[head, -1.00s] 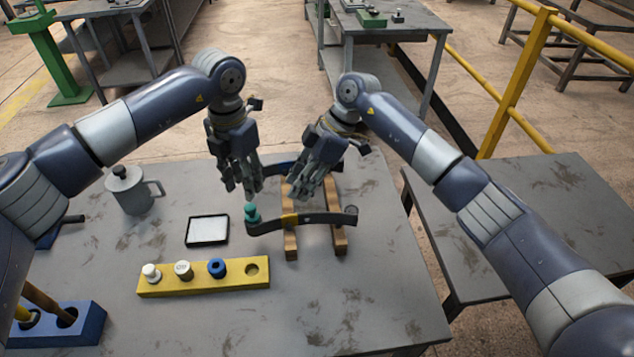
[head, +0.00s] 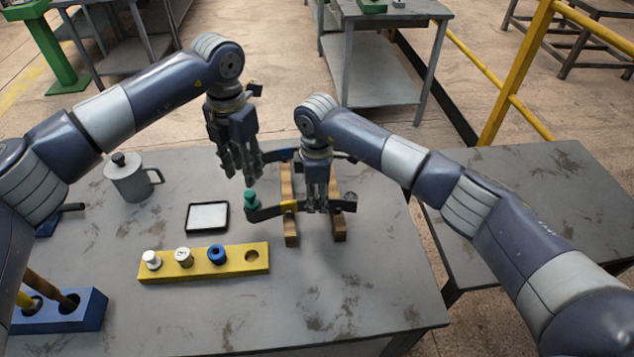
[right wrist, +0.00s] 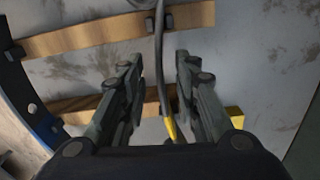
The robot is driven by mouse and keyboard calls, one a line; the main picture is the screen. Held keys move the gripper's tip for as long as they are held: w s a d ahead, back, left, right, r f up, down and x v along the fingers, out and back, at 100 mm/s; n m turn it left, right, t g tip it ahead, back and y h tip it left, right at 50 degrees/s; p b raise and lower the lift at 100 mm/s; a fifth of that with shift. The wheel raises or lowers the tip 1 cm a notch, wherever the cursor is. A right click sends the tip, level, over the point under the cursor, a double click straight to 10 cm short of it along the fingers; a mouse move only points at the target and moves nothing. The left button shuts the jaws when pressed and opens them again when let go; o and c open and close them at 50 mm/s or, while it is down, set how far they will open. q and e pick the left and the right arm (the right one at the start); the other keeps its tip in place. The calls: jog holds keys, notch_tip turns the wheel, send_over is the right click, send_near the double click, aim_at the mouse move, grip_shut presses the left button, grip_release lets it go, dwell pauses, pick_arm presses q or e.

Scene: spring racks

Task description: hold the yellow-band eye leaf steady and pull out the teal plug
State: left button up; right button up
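The yellow-band leaf (head: 268,212) is a dark curved strip lying across two wooden bars. Its yellow band (head: 289,206) is left of my right gripper. The teal plug (head: 251,199) stands in the eye at its left end. My right gripper (head: 317,208) is lowered over the leaf right of the band. In the right wrist view, its fingers are open, with the leaf (right wrist: 160,70) between them and gaps on both sides. My left gripper (head: 245,179) hangs just above the teal plug, fingers apart and empty.
A second leaf with a blue band (head: 279,155) lies behind, partly hidden by my right gripper. A yellow block (head: 205,268) with white, brown-and-white and blue plugs and one empty hole is in front.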

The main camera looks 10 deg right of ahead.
aim_at(249, 193)
jog(key=shift+f, duration=0.9)
jog(key=shift+c, duration=0.3)
grip_shut()
pick_arm(q)
jog(key=o, duration=0.4)
jog(key=m, duration=0.2)
jog(key=r+m, duration=0.1)
jog(key=m, duration=0.2)
jog(key=shift+a+r, duration=0.1)
jog(key=shift+a, duration=0.1)
pick_arm(e)
jog(key=shift+r, duration=0.1)
pick_arm(q)
jog(key=f+m, duration=0.2)
jog(key=m, duration=0.1)
jog(key=f+m, duration=0.3)
jog(key=shift+s+a+f, duration=0.1)
jog(key=shift+a+f, duration=0.1)
jog(key=shift+f, duration=0.05)
pick_arm(e)
jog(key=shift+w, duration=0.1)
pick_arm(q)
jog(key=shift+d+f, duration=0.2)
jog(key=shift+f, duration=1.15)
jog(key=shift+d+f, duration=0.2)
jog(key=shift+f, duration=1.15)
